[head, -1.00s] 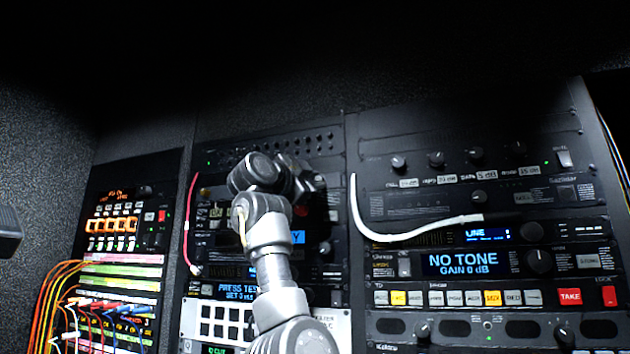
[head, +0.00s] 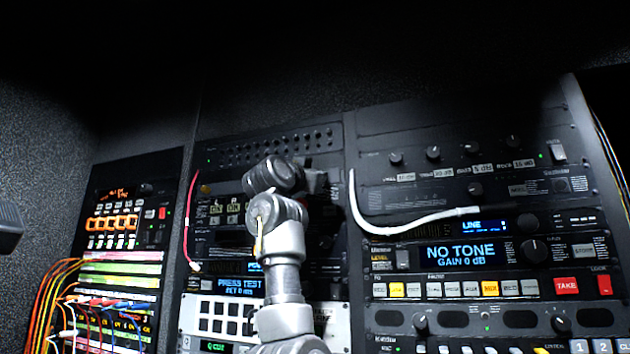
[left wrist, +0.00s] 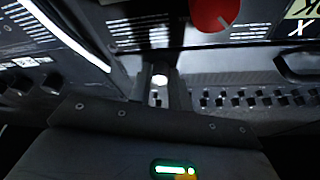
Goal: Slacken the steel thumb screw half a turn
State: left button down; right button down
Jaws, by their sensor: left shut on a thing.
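The steel thumb screw (left wrist: 159,79) shows in the left wrist view as a small, bright round head between my two fingers. My left gripper (left wrist: 160,90) is shut on it, with a dark finger on either side. In the head view my left arm rises in front of the middle rack. Its wrist hides the gripper's fingertips and the screw there, so the screw's turn cannot be read. My right gripper is in neither view.
A red knob (left wrist: 213,12) sits close to the fingers. A white cable (head: 415,226) hangs across the right rack and a red cable (head: 188,220) runs down the middle rack's left edge. Orange cables (head: 45,300) crowd the lower left. A NO TONE display (head: 460,254) is lit.

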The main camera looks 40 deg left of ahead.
pick_arm(q)
jog(key=n+g+y+p, duration=0.1)
jog(key=n+g, duration=0.2)
jog(key=n, duration=0.8)
jog(key=r+n+g+y+p, duration=0.1)
jog(key=n+g+y, duration=0.1)
jog(key=n, duration=0.9)
jog(key=n+g+y+p, duration=0.1)
jog(key=n+g, duration=0.3)
jog(key=n, duration=0.7)
jog(key=shift+w+d+r+n+p, duration=0.15)
jog(key=shift+d+n+p, duration=0.15)
jog(key=shift+d+n, duration=0.1)
jog(key=c, duration=1.3)
grip_release()
jog(key=shift+w, duration=0.1)
jog(key=shift+d, duration=0.1)
